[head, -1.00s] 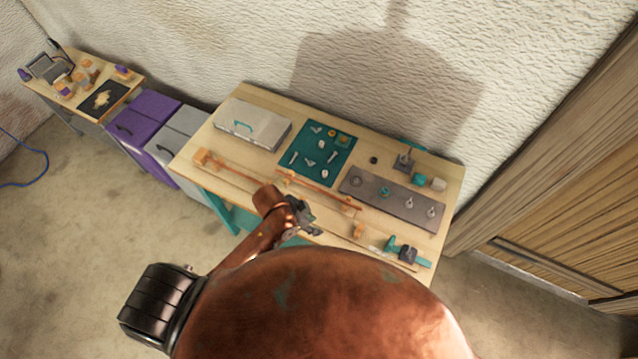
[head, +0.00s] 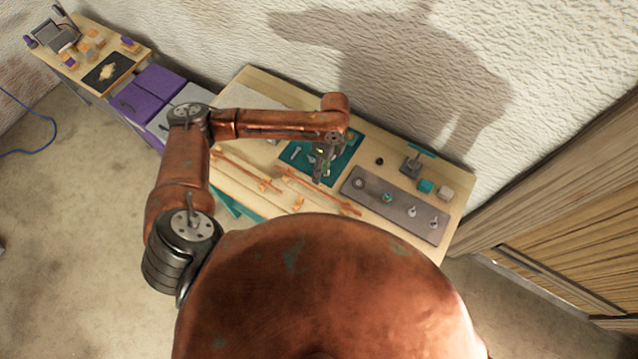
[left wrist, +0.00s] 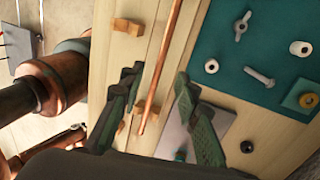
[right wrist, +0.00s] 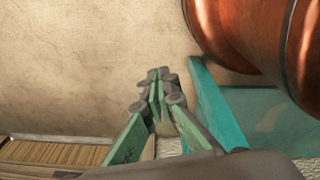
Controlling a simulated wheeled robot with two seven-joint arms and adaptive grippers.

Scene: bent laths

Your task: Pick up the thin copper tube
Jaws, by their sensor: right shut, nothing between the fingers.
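The thin copper tube (head: 320,190) lies on the workbench in front of the green mat, raised on small wooden blocks. In the left wrist view the tube (left wrist: 165,65) runs lengthwise between the spread fingers of my left gripper (left wrist: 158,105), which is open and empty. In the head view my left gripper (head: 322,172) hangs over the mat's front edge, close to the tube. I cannot tell the exact height between them. My right gripper (right wrist: 160,78) is shut and empty, beside a teal bench leg, and does not show in the head view.
The green mat (head: 345,152) holds loose bolts and nuts. A grey plate (head: 395,205) with several upright pieces lies to its right. Another copper-coloured rod (head: 240,170) lies to the left. A purple cabinet (head: 150,90) and a second bench stand further left.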

